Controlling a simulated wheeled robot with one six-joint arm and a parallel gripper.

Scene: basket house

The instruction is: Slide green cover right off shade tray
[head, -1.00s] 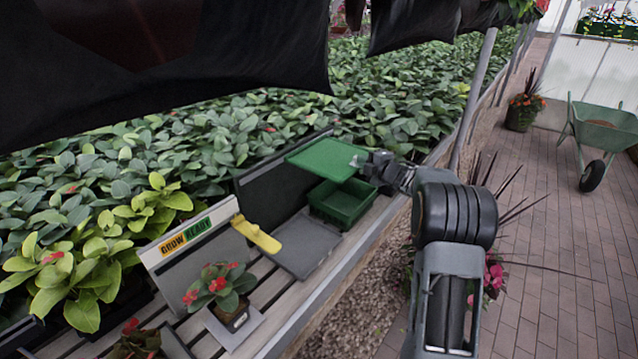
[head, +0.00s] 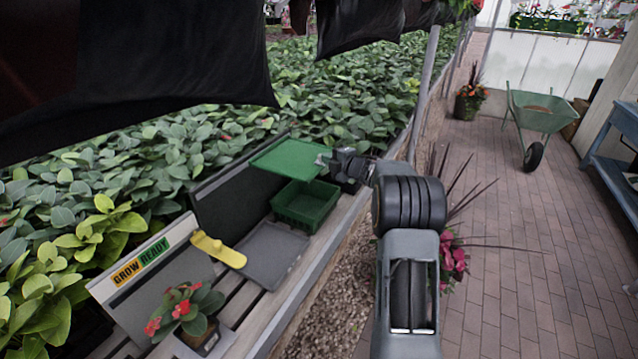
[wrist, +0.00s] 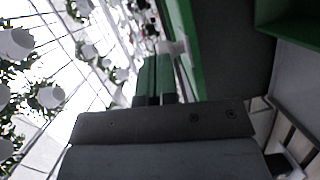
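The flat green cover (head: 288,158) is raised above the open green tray (head: 309,222), offset toward its back left. The tray stands on the bench, its inside visible from the front. My gripper (head: 325,159) is at the cover's right edge, at a small pale grip. In the wrist view my fingers (wrist: 155,80) are close together at a pale knob (wrist: 173,47) on the cover's edge (wrist: 185,40). They look shut on it, though the contact is partly hidden. The tray's corner shows at the upper right of the wrist view (wrist: 290,20).
A dark upright panel (head: 225,195) stands behind. The brick aisle (head: 510,240) is open at right; a wheelbarrow (head: 540,112) stands beyond.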

